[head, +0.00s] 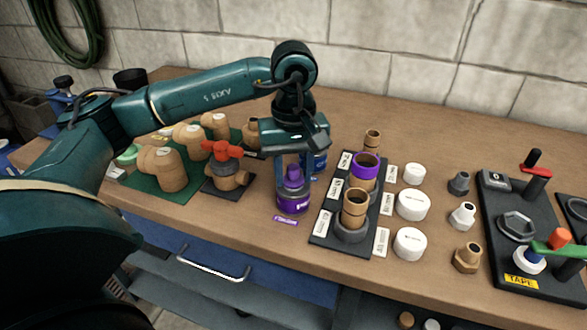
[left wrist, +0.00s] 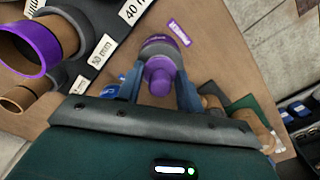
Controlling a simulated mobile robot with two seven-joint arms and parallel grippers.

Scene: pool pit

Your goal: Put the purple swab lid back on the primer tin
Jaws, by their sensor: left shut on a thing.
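The primer tin (head: 293,204) is a dark purple can with a pale band, upright near the table's front edge. The purple swab lid (head: 292,176) is over its top, in line with it; I cannot tell if it is fully seated. My left gripper (head: 292,180) points down with its blue fingers on either side of the lid, shut on it. In the left wrist view the lid (left wrist: 158,74) shows between the fingers, with the tin (left wrist: 161,45) just beyond. My right gripper is not in view.
A blue can (head: 320,160) stands close behind the gripper. To the right is a dark rack (head: 325,238) with upright pipe pieces, one purple-rimmed (head: 364,166). To the left, a red-handled valve (head: 228,175) sits on a dark mat. A purple label (head: 285,221) lies before the tin.

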